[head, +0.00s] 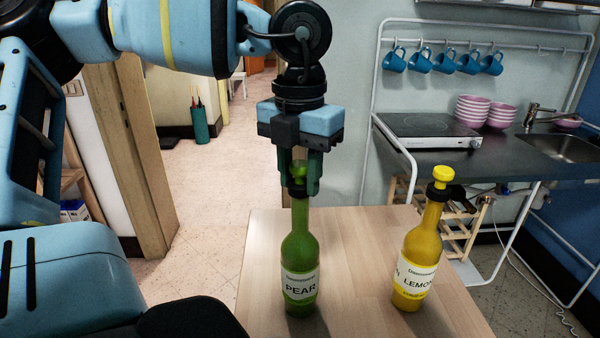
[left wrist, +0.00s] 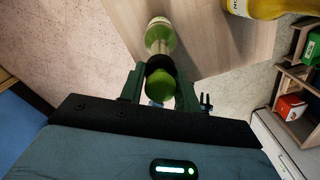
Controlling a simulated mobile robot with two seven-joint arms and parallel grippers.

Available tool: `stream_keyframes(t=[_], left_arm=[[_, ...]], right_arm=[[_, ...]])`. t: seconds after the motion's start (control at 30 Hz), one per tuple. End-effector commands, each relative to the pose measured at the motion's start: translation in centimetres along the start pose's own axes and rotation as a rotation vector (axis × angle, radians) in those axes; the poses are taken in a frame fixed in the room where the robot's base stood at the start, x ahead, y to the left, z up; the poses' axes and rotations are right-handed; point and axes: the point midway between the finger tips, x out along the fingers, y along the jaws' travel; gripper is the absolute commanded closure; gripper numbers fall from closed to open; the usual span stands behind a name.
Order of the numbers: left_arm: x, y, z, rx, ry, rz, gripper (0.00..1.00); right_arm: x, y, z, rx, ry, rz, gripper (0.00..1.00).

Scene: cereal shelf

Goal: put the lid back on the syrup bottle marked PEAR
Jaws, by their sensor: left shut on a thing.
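The green PEAR bottle (head: 299,252) stands upright on the wooden table, with a black collar (head: 297,189) at its neck. My left gripper (head: 300,184) points straight down over the bottle's top. It is shut on the green lid (head: 299,171), which shows between the fingers. In the left wrist view, the lid (left wrist: 160,88) is between the fingertips, in line with the bottle neck (left wrist: 159,45) and the dark collar. The lid is at the bottle's mouth; whether it is fully seated I cannot tell. My right gripper is not in view.
A yellow LEMON bottle (head: 417,260) with its yellow lid on stands to the right on the same table (head: 355,270). The tabletop between the bottles is clear. Behind are a counter with a hob (head: 425,130), pink bowls (head: 472,110) and hanging blue mugs (head: 443,62).

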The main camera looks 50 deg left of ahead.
Motion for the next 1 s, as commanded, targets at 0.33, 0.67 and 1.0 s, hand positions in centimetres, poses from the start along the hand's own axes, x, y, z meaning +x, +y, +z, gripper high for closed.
stream_keyframes(t=[0.33, 0.67, 1.0], left_arm=[[0.00, -0.01, 0.00, 0.000, 0.000, 0.000, 0.89], [0.01, 0.00, 0.00, -0.001, 0.001, 0.000, 0.42], [0.02, 0.00, 0.00, -0.001, 0.001, 0.000, 0.20]], right_arm=[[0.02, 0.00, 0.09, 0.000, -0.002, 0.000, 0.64], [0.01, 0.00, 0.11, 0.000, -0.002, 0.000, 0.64], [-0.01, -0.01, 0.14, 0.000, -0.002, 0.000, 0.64]])
